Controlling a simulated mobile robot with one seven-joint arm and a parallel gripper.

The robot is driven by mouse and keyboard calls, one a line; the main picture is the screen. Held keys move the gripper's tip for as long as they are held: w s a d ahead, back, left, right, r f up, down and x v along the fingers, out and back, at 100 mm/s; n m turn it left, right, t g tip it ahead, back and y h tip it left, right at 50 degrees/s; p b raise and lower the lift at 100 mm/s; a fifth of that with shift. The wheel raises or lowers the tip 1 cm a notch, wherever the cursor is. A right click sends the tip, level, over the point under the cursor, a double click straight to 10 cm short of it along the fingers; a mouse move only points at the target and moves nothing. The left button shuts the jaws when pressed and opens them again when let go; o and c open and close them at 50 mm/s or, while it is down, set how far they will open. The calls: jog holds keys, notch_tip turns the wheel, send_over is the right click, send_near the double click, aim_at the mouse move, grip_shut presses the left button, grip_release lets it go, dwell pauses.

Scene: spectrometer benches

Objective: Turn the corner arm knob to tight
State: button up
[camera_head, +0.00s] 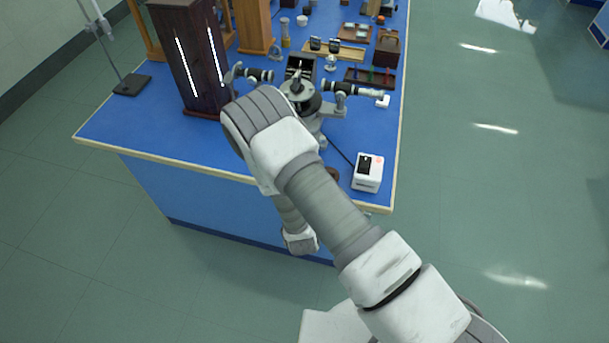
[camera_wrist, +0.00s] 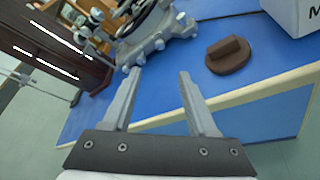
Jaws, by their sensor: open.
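The grey spectrometer (camera_head: 312,108) stands near the front corner of the blue bench, partly hidden behind my arm. Its base also shows at the top of the wrist view (camera_wrist: 150,42), with several small pale knobs around its edge; I cannot tell which one is the arm knob or how tight it is. My gripper (camera_wrist: 160,73) is open and empty, its fingertips pointing towards the spectrometer base and apart from it in the picture. In the head view my arm hides the gripper.
A brown round piece with a raised ridge (camera_wrist: 228,57) lies on the bench right of my fingers. A white box with a black panel (camera_head: 368,173) stands near the right edge. A dark cabinet with lit slits (camera_head: 190,60) stands left. Bare blue bench (camera_head: 150,125) lies at front left.

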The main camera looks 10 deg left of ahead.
jog(key=shift+s+r, duration=0.1)
jog(key=shift+s, duration=0.2)
dwell(0.5)
